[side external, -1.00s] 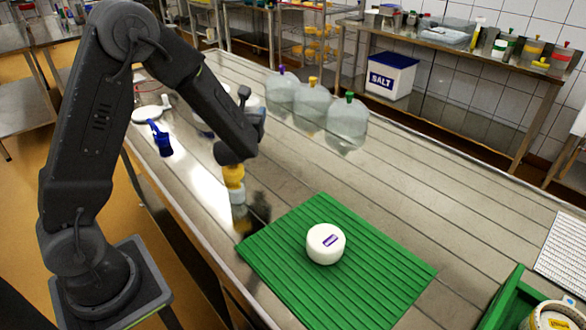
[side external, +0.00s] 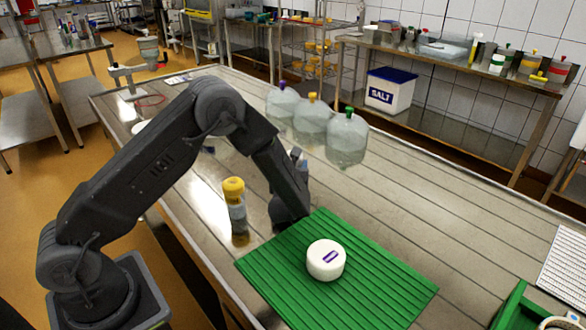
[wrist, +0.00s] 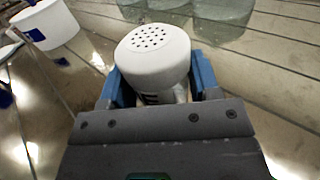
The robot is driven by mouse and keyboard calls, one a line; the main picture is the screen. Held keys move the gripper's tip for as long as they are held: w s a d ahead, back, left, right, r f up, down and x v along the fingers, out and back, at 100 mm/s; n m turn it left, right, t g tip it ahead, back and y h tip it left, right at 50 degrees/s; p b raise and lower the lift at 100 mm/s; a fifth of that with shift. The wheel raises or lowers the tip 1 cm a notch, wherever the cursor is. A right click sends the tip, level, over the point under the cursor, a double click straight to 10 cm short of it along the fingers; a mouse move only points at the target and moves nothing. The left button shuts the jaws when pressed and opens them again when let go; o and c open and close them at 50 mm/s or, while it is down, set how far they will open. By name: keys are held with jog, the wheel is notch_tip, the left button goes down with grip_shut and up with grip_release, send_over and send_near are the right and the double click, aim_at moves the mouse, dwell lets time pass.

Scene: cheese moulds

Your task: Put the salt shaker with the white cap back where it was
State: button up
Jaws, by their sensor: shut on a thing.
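In the wrist view the salt shaker with the white cap (wrist: 155,48) is between the blue fingers of my gripper (wrist: 160,80). Its domed cap with several holes faces the camera; most of its body is hidden. My gripper is shut on it. In the side view my wrist is by the back-left edge of the green mat (side external: 270,270), and the shaker there is hidden by my arm. A shaker with a yellow cap (side external: 234,190) stands upright on the steel table, left of my wrist.
A white cheese mould (side external: 326,260) with a purple label sits on the mat. Several clear jugs (side external: 345,142) stand behind my arm. A green crate (side external: 512,305) is at the lower right. The table right of the jugs is clear. A white tub (wrist: 45,22) shows in the wrist view.

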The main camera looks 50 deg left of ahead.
jog(key=shift+f, duration=0.2)
jog(key=shift+f, duration=0.15)
jog(key=o, duration=1)
jog(key=shift+c, duration=0.2)
jog(key=shift+r, duration=0.2)
jog(key=v, duration=1.2)
jog(key=shift+d, duration=0.1)
